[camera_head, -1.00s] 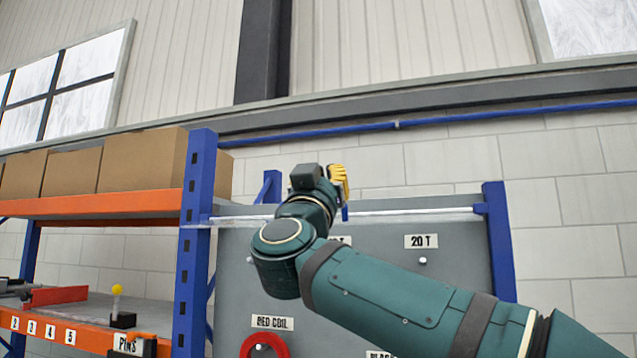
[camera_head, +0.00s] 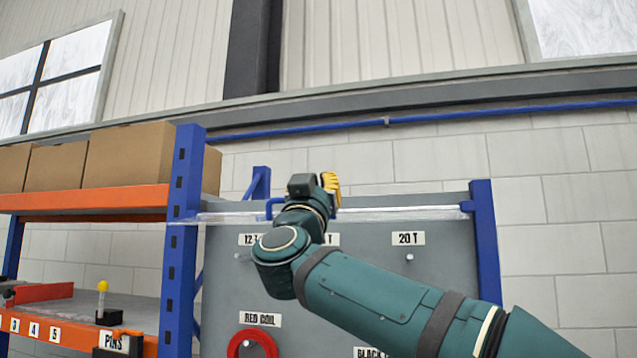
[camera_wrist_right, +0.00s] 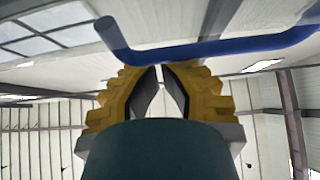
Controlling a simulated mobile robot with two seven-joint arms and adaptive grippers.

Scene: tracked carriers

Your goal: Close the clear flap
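The clear flap (camera_head: 405,214) shows nearly edge-on as a thin, see-through strip across the top of the grey pegboard. Its blue handle (camera_head: 273,208) shows just left of my right wrist, which hides the rest of it. My right gripper (camera_head: 330,186), with yellow fingers, is close to the handle and a little above it in the picture. In the right wrist view, a blue bar (camera_wrist_right: 210,50) crosses just beyond the fingertips (camera_wrist_right: 160,68), outside the grip. The tips look together with nothing between them. Contact with the bar cannot be told. My left gripper is not seen.
The grey board (camera_head: 350,265) stands between blue posts (camera_head: 484,240) and bears labels, pegs and a red coil (camera_head: 252,344). A shelf at left holds cardboard boxes (camera_head: 128,160) above and a yellow-knobbed pin (camera_head: 103,300) below. My right arm crosses in front of the board.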

